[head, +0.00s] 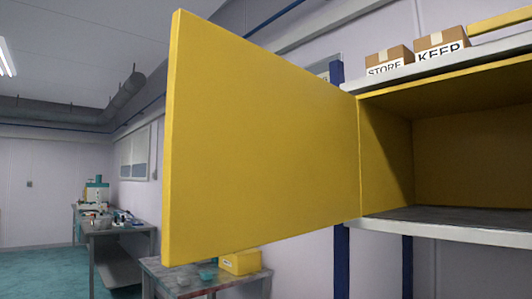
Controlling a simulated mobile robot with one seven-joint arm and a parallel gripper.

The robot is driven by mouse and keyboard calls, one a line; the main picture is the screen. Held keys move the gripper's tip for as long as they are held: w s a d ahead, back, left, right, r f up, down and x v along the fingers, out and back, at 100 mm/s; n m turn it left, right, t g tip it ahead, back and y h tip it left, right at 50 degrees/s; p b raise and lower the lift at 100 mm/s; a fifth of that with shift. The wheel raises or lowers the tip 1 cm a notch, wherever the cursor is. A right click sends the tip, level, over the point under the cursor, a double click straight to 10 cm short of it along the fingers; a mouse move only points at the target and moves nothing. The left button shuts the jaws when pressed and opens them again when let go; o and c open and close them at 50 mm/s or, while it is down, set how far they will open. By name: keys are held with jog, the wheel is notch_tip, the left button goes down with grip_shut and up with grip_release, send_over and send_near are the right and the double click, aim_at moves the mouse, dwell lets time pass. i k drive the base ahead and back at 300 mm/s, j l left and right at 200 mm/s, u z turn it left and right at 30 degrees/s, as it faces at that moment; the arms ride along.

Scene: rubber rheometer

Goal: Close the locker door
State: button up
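The yellow locker door (260,140) stands wide open in the head view. It is hinged at the left edge of the locker's opening and swings out toward me and to the left. The locker (470,150) is a yellow-lined box on the right, and the part of its inside that shows is empty. The picture's right edge cuts it off. No handle or latch shows on the door face turned to me. My gripper is not in view.
Two cardboard boxes labelled STORE (388,61) and KEEP (441,44) stand on the shelf above the locker. A low table (175,272) with a yellow bin (240,262) is below the door. A workbench (115,230) stands farther left. Teal floor (40,268) shows at lower left.

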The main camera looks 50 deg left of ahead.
aim_at(260, 149)
jog(key=k+j, duration=0.1)
jog(key=j, duration=0.5)
jog(key=k+j, duration=0.1)
jog(key=j, duration=1.15)
jog(key=k, duration=0.05)
